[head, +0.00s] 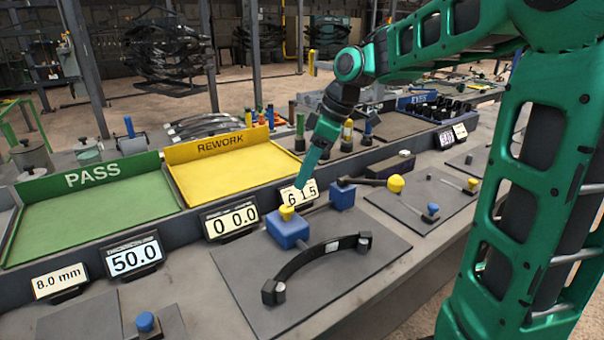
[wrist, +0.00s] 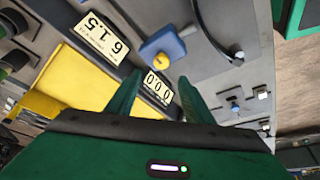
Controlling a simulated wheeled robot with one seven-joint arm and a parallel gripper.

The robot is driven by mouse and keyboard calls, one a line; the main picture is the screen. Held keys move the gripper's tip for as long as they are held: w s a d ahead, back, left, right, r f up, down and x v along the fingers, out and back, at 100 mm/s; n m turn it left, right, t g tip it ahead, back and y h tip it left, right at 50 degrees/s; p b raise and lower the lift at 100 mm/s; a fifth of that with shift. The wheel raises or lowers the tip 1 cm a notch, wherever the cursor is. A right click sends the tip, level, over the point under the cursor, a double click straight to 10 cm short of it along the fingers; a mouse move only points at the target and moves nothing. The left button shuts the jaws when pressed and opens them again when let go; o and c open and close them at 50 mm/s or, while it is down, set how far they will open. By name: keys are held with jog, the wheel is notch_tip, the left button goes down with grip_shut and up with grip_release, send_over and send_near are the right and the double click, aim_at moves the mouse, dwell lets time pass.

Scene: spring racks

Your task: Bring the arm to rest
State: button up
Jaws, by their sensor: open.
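My gripper (head: 302,182) points down over the bench in the head view, just above the yellow knob (head: 286,213) on a blue block (head: 288,232). Its green fingers (wrist: 160,80) stand apart with nothing between them in the wrist view. The blue block (wrist: 150,44) and its yellow knob (wrist: 160,62) lie beyond the fingertips there. My green arm is bent, with its elbow raised at the upper right of the head view. Whether the fingers touch anything cannot be told from the head view, but the wrist view shows them apart from the block.
A dark curved strip (head: 312,262) lies on a grey plate (head: 235,285). The green PASS tray (head: 95,215) and yellow REWORK tray (head: 230,175) stand behind number cards, including one reading 00.0 (head: 231,219). Another plate with a yellow knob (head: 396,183) is to the right.

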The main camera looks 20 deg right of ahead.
jog(key=s+d+f+m+g+h, duration=0.1)
jog(key=s+d+f+m, duration=0.2)
jog(key=s+m, duration=0.3)
jog(key=s+d+f+m+h, duration=0.1)
jog(key=s+d+f+m, duration=0.2)
jog(key=s, duration=1.1)
jog(key=s+d+f+m+g+h, duration=0.1)
jog(key=s+d+f+m, duration=0.2)
jog(key=s+d+m, duration=0.5)
jog(key=shift+s+d+f+m+g+h, duration=0.25)
jog(key=shift+s+m, duration=0.25)
jog(key=shift+s, duration=0.4)
jog(key=shift+a, duration=0.1)
jog(key=shift+w+f, duration=0.2)
jog(key=shift+w, duration=0.45)
dwell(0.5)
